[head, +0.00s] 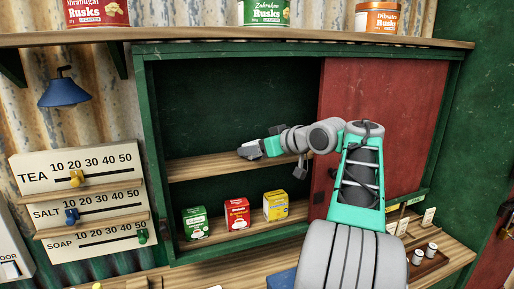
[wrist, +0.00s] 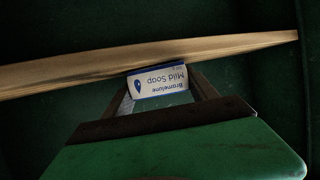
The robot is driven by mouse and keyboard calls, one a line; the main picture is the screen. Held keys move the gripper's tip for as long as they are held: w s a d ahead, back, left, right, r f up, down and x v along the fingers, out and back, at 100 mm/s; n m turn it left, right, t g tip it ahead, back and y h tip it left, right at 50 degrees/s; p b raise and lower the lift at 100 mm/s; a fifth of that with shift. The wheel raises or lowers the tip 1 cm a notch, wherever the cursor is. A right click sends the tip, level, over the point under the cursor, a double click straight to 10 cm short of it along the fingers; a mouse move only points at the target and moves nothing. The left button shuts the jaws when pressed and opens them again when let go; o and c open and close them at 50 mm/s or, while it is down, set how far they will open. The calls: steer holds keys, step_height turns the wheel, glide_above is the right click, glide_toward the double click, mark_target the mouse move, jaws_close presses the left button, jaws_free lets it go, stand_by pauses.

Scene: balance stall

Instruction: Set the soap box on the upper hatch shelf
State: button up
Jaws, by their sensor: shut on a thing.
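My gripper (head: 250,151) reaches into the hatch in front of the wooden upper hatch shelf (head: 203,168). In the wrist view, the gripper is shut on the soap box (wrist: 158,83), a small white and blue box marked "Mild Soap", with its lettering upside down. The box is between the fingertips, close to the plank of the upper shelf (wrist: 60,73); I cannot tell whether they touch. In the head view I cannot make out the soap box. The visible part of the upper shelf is bare.
A green box (head: 195,223), a red box (head: 237,214) and a yellow box (head: 276,205) stand on the lower shelf. A red sliding panel (head: 405,105) covers the hatch's right side. A slider board (head: 30,168) and blue lamp (head: 64,92) are at left.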

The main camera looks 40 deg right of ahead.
steer(key=o, duration=1.4)
steer(key=shift+f, duration=0.1)
steer(key=shift+s+r, duration=0.1)
steer(key=shift+r, duration=0.2)
steer(key=p+v, duration=0.2)
steer(key=v, duration=0.9)
steer(key=shift+s, duration=0.45)
